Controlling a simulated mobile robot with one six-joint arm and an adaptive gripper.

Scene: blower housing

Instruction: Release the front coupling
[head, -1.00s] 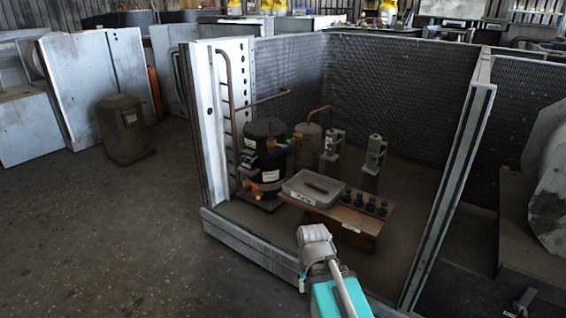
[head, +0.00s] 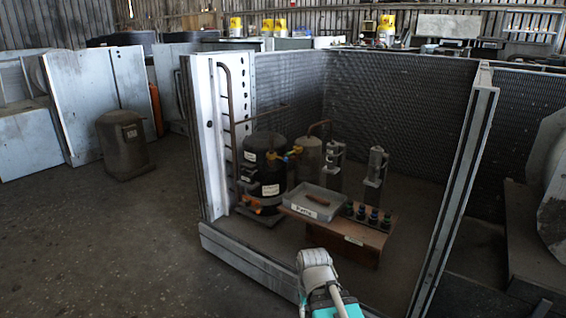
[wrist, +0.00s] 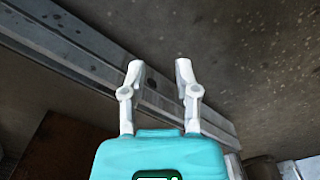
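My gripper (wrist: 158,75) is open and empty in the wrist view, its two white fingers apart above a teal body. Beneath it are a grey metal rail and the speckled floor. In the head view my pale arm part (head: 316,265) shows at the bottom, in front of the housing's front edge. A black compressor (head: 266,180) stands inside the housing at its left. A yellow-brass fitting (head: 293,153) sits at its upper right and an orange fitting (head: 250,206) low at its front. I cannot tell which is the front coupling.
A labelled grey tray (head: 330,210) holding a brown rod-like item stands on a wooden stand (head: 350,250), beside several dark capped pieces. Two grey metal fixtures (head: 375,165) stand behind. The housing's right post (head: 462,190) and front rail (head: 250,262) bound the space.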

